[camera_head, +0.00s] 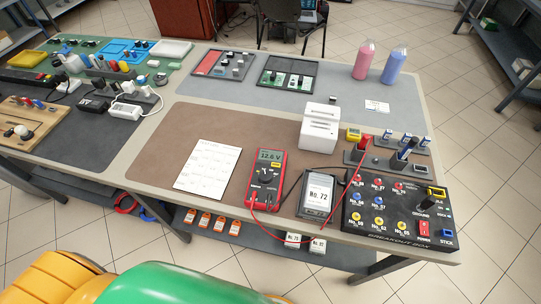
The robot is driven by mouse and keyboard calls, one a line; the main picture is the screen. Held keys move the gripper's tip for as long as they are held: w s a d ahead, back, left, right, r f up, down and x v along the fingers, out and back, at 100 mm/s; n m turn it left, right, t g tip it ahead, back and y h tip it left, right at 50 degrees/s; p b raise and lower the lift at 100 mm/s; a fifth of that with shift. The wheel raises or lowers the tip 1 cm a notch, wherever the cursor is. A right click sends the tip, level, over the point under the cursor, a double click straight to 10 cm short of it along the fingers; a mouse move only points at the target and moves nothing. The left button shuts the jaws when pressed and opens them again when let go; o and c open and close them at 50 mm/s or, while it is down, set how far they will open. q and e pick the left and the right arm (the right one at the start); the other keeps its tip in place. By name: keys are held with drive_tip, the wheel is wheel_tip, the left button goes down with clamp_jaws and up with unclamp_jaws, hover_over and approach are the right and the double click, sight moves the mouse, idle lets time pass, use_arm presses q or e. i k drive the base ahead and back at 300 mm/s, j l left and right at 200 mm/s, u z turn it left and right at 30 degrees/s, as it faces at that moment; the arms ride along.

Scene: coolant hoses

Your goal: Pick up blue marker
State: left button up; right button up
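I cannot single out a blue marker with certainty. A grey stand (352,158) at the right of the table holds dark upright pieces, one of them with a blue-looking part (406,148). Several small blue-and-white pieces (387,135) stand in a row just behind it. They are too small to tell whether any is a marker. Neither of my grippers is in view. Large yellow and green rounded parts at the bottom left seem to be my own body or arms.
A red multimeter (266,178), a black No. 72 device (317,194), a white printer-like box (320,127) and a black breakout box (395,214) crowd the front right. A red cable arcs between them. Pink (363,60) and blue (394,66) bottles stand behind.

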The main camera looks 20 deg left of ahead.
sight(414, 140)
drive_tip(key=l+u, duration=0.3)
drive_tip(key=l, duration=0.2)
drive_tip(key=l+u, duration=0.25)
drive_tip(key=l, duration=0.2)
drive_tip(key=l+u, duration=0.3)
drive_tip(key=l, duration=0.2)
drive_tip(key=k+l+u, duration=0.15)
drive_tip(key=l+u, duration=0.15)
drive_tip(key=l, duration=0.15)
drive_tip(key=k+l+u, duration=0.15)
drive_tip(key=l+u, duration=0.15)
drive_tip(key=k+l+u, duration=0.25)
drive_tip(key=l, duration=0.25)
drive_tip(key=i+l, duration=0.05)
